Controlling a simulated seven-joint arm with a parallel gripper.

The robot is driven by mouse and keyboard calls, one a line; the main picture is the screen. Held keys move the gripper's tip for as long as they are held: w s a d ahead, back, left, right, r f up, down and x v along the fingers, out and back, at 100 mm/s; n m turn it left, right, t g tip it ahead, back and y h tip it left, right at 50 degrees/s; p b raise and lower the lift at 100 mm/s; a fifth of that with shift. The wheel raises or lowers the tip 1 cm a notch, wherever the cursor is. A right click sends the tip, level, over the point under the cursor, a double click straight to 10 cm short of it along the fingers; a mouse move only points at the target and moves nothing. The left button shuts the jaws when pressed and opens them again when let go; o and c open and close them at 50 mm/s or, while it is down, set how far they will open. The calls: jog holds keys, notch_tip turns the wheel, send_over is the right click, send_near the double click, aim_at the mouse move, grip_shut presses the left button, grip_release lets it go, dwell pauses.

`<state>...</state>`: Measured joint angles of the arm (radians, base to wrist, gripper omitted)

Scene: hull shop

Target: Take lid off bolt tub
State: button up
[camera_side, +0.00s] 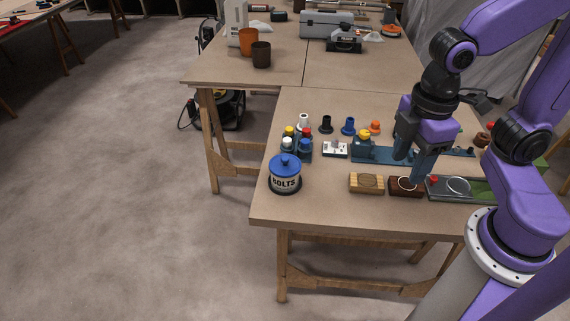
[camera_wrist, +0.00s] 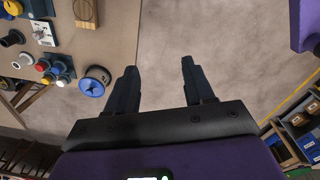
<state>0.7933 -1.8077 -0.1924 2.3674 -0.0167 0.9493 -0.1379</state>
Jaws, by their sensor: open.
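The bolt tub (camera_side: 286,185) is a round container labelled BOLTS, upright near the table's front left corner. Its blue lid (camera_side: 285,162) with a knob sits on top of it. The blue lid also shows in the wrist view (camera_wrist: 91,86), left of my fingers. My gripper (camera_side: 413,165) is to the right of the tub, above the table and apart from the lid. In the wrist view my gripper (camera_wrist: 158,78) is open, with nothing between its two fingers and bare floor beyond them.
A light wooden block (camera_side: 366,183), a dark brown block (camera_side: 407,187) and a green-grey tray (camera_side: 450,189) line the front edge. A blue fixture (camera_side: 375,153) lies behind them. The table front (camera_side: 330,208) is clear.

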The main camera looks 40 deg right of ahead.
jog(key=w+a+n+h, duration=0.1)
jog(key=w+a, duration=0.2)
jog(key=w, duration=0.6)
jog(key=w+a+n, duration=0.1)
jog(key=w+a, duration=0.3)
jog(key=w, duration=0.4)
jog(key=n, duration=0.3)
send_near(285, 158)
notch_tip(285, 158, down, 3)
jog(key=shift+f+h, duration=0.1)
jog(key=shift+h, duration=0.3)
jog(key=shift+w+d+f, duration=0.1)
jog(key=shift+d+f, duration=0.05)
jog(key=shift+f, duration=1.2)
jog(key=shift+d+f, duration=0.2)
jog(key=shift+f, duration=1.15)
grip_shut()
